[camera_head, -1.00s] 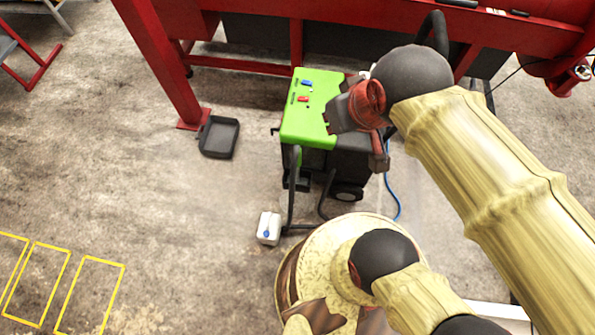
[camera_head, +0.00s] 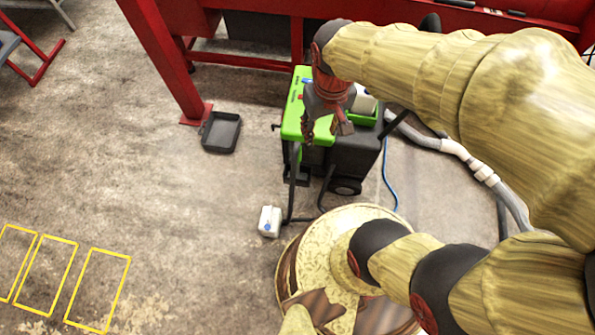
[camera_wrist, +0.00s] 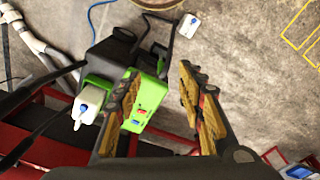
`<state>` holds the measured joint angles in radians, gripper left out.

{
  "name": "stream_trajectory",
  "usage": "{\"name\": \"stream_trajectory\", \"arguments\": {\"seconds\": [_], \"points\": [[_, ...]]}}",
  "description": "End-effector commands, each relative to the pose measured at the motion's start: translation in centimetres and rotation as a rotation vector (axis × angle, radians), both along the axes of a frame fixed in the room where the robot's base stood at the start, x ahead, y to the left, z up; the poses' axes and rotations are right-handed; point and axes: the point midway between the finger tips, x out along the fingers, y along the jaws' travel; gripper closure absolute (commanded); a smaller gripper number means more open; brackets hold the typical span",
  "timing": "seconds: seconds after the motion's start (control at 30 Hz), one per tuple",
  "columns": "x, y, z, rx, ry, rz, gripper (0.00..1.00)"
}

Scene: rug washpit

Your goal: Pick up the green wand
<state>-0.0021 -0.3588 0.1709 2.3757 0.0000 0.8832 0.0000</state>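I cannot make out a separate green wand in either view. A machine with a green top panel (camera_head: 291,122) stands on the floor below my gripper (camera_head: 325,136); its black body has wheels and a tube handle. The panel, with a blue and a red switch, shows in the wrist view (camera_wrist: 146,112), partly behind a finger. My gripper (camera_wrist: 158,74) is open, with nothing between its fingers, above the machine. My arm hides part of the scene at right.
A white bottle (camera_wrist: 92,100) sits in a green holder beside the panel. A red frame (camera_head: 160,65) stands behind. A black tray (camera_head: 221,132) and a white blue-marked object (camera_head: 269,221) lie on the floor. Grey hose (camera_head: 455,148) runs at right. Floor at left is mostly clear.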

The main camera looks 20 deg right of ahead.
Motion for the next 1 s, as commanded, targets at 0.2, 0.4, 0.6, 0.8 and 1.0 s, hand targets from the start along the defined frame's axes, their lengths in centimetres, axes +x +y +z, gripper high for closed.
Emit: {"name": "stream_trajectory", "arguments": {"seconds": [0.2, 0.4, 0.6, 0.8, 1.0], "points": [[2.4, 0.0, -3.7, 0.0, 0.128, -0.001, 0.53], [4.3, 0.1, -8.2, -0.001, 0.218, -0.004, 0.53], [5.9, 0.1, -13.5, -0.001, 0.287, -0.008, 0.53], [6.7, 0.1, -19.8, -0.003, 0.338, -0.013, 0.53], [7.1, 0.1, -26.9, -0.003, 0.359, -0.021, 0.53]]}}
